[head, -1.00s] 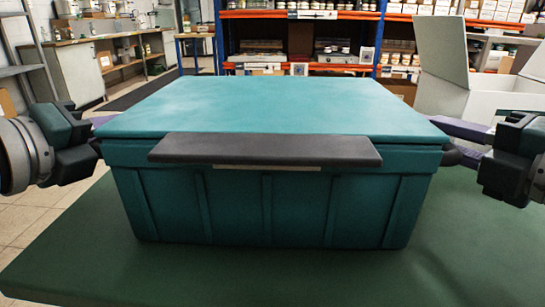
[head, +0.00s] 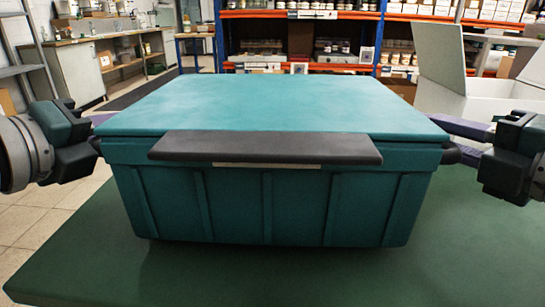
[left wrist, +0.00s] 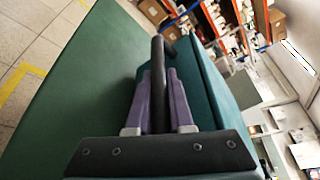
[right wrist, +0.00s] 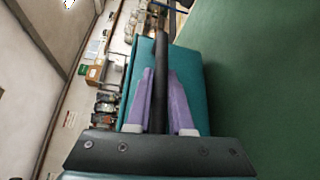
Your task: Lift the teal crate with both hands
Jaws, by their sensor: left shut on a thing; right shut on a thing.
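The teal crate (head: 265,205) has a closed teal lid (head: 270,105) and a dark front latch bar (head: 265,148). It looks level and hangs just above the green table, with a shadow beneath it. My left gripper (left wrist: 160,76) is shut on the dark bar handle (left wrist: 157,100) at the crate's left side, with a purple finger on each side of the bar. My right gripper (right wrist: 160,76) is shut in the same way on the right handle (right wrist: 160,50). In the head view the fingers are partly hidden by the crate and gripper bodies.
The green table (head: 480,260) is bare in front of the crate and to its right. An open white box (head: 490,95) stands behind at the right. Shelves with jars (head: 300,50) are at the back, and a workbench (head: 100,60) is at the back left.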

